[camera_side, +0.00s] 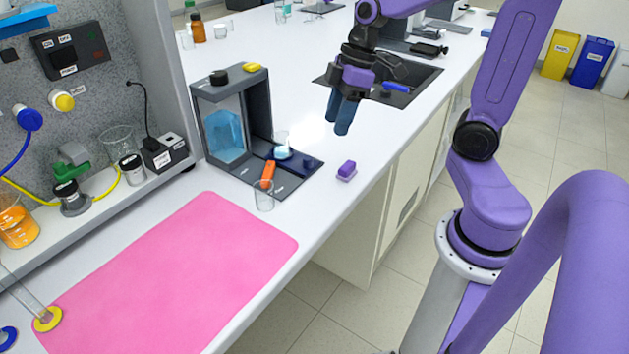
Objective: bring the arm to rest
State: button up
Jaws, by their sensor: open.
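My gripper (341,114) hangs above the white bench, pointing down, with its two blue fingers slightly apart and nothing between them. It is to the right of the membrane rig (199,120), a dark grey frame with a clear window and blue liquid behind it. A small purple block (346,170) lies on the bench below my gripper, near the front edge, apart from the fingers.
A small beaker (283,149) and an orange piece (267,173) are on the rig's base. A glass (264,196) stands by its front corner. A pink mat (180,275) lies clear at front left.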

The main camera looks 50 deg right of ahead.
jog(key=s+a+f+n+h, duration=0.1)
jog(key=s+a, duration=0.3)
jog(key=s, duration=0.4)
jog(key=s+a+f+n+g+h, duration=0.1)
jog(key=s+a, duration=0.3)
jog(key=s, duration=0.4)
jog(key=shift+s+a+f+n+h, duration=0.15)
jog(key=shift+s+f+n+h, duration=0.2)
jog(key=shift+f, duration=0.35)
